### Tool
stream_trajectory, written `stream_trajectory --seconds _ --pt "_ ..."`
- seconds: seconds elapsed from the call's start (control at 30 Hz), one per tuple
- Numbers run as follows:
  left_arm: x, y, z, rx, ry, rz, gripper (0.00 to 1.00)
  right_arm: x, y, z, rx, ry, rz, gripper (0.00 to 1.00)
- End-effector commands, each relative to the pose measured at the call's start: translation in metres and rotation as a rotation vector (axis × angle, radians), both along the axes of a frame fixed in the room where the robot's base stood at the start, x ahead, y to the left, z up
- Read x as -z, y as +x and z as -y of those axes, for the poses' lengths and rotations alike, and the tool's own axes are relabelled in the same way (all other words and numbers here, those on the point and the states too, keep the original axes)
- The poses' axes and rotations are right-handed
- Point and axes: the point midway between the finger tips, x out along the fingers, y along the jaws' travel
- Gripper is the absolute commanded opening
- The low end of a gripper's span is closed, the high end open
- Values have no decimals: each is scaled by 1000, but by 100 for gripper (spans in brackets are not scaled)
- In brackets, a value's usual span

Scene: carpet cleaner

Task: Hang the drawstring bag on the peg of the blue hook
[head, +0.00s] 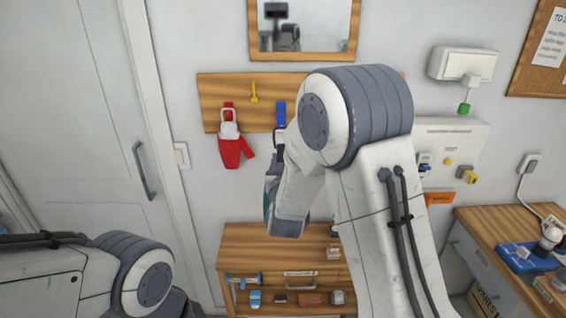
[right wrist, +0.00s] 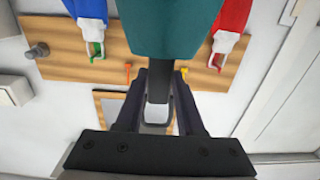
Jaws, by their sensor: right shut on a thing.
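The teal drawstring bag (right wrist: 165,30) is in my right gripper (right wrist: 158,95). The fingers are shut on its dark neck, and its pale loop (right wrist: 157,113) shows beyond them. In the head view a strip of the bag (head: 269,195) shows beside my right arm, which hides most of it. The blue hook (head: 281,113) is on the wooden wall board, just above the loop end. I cannot tell whether loop and peg touch. The right wrist view does not show the blue hook clearly. My left gripper is out of view; only its arm shows.
A red bag (head: 230,150) hangs on the red hook left of the bare yellow hook (head: 254,92). A blue bag (right wrist: 90,8) hangs at a green hook, near an orange hook (right wrist: 127,73). A mirror (head: 305,38) is above; a cabinet (head: 235,245) stands below.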

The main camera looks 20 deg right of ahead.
Motion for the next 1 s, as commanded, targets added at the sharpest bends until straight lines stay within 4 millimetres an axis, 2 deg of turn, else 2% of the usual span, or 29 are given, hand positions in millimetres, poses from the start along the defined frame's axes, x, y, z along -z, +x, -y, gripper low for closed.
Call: stream_trajectory --seconds 0.7,1.0 --pt "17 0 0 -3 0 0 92 5 83 24 1 -1 5 0" --pt "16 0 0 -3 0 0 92 4 83 24 -1 -1 4 0"
